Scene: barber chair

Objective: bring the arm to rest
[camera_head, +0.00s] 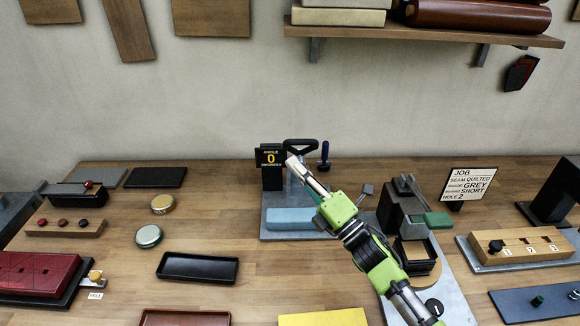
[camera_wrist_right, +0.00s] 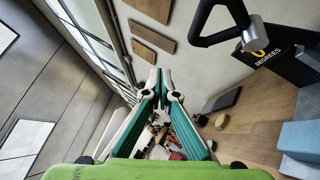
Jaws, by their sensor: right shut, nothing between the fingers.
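My right gripper (camera_head: 293,162) is raised over the back of the workbench (camera_head: 295,290). Its green and grey arm comes in from the lower right. The fingers are shut with nothing between them. In the head view the fingertips overlap the black sign reading "0 degrees" (camera_head: 270,158) and its grey-blue station (camera_head: 290,217); I cannot tell the exact gap. In the right wrist view the closed fingers (camera_wrist_right: 158,76) point away over the bench, with the sign (camera_wrist_right: 268,58) and a black handle (camera_wrist_right: 215,25) to the right. My left gripper is not in view.
A black press (camera_head: 395,205) stands right of my gripper, with a job card (camera_head: 470,185) beyond it. A black tray (camera_head: 197,267) and two round tins (camera_head: 149,236) lie left. A shelf (camera_head: 420,33) hangs above at the back. Bare wood lies left of the station.

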